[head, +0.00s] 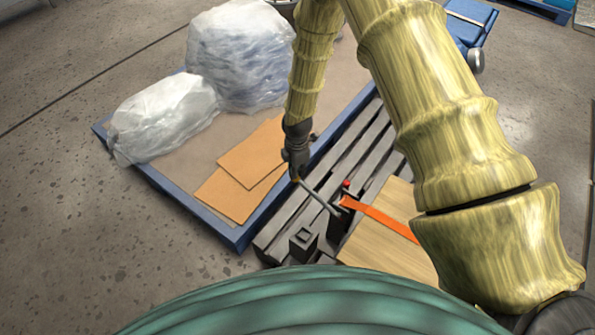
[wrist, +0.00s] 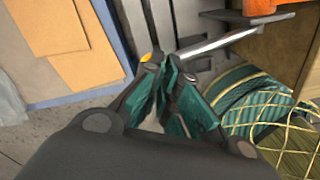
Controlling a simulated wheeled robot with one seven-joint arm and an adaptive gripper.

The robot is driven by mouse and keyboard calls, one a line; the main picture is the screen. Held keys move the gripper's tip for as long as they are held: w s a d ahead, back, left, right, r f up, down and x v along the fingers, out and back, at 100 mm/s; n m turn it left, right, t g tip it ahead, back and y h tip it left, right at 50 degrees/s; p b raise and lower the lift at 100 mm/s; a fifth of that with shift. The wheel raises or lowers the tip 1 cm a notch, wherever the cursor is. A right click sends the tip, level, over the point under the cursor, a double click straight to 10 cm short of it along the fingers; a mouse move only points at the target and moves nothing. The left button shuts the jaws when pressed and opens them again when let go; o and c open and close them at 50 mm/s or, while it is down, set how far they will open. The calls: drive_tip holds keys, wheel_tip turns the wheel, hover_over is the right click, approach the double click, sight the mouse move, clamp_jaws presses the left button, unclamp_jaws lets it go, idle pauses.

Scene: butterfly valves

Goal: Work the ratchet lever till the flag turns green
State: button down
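The ratchet lever (head: 318,197) is a thin grey bar that slants from the dark ratchet post (head: 340,223) up and left to my gripper (head: 296,172). In the wrist view the lever (wrist: 222,42) is a silver bar with a yellow end (wrist: 146,57). My gripper (wrist: 164,64) has its teal-padded fingertips drawn together, overlapping the lever near that end. The bar shows on both sides of the tips; whether they touch it I cannot tell. A small red piece (head: 346,184), perhaps the flag, sits atop the post. No green flag shows.
An orange strap (head: 380,217) runs from the ratchet over a wooden box (head: 395,240) on a grey slatted pallet (head: 345,150). A short dark post (head: 302,243) stands nearby. A blue-edged platform (head: 205,224) with cardboard sheets (head: 240,185) and wrapped bundles (head: 240,55) lies left.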

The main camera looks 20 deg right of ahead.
drive_tip(key=shift+w+a+f+b, duration=0.1)
drive_tip(key=shift+f+b, duration=0.25)
drive_tip(key=shift+f, duration=0.45)
drive_tip(key=shift+w+a+f+b, duration=0.15)
drive_tip(key=shift+f+b, duration=0.15)
drive_tip(key=shift+f, duration=0.45)
drive_tip(key=shift+w+a+f+b, duration=0.1)
drive_tip(key=shift+f+b, duration=0.25)
drive_tip(key=shift+f, duration=0.45)
drive_tip(key=r+p, duration=0.2)
drive_tip(key=r, duration=0.1)
drive_tip(key=s+d+r+p, duration=0.1)
drive_tip(key=r+p, duration=0.1)
drive_tip(key=shift+s+d+r+p, duration=0.25)
drive_tip(key=shift+r+p, duration=0.35)
drive_tip(key=shift+r, duration=0.25)
drive_tip(key=shift+s+d+r+p, duration=0.1)
drive_tip(key=shift+s+r+p, duration=0.15)
drive_tip(key=shift+r+p, duration=0.45)
drive_tip(key=shift+r, duration=0.1)
wheel_tip(320, 180, up, 6)
drive_tip(key=p, duration=0.4)
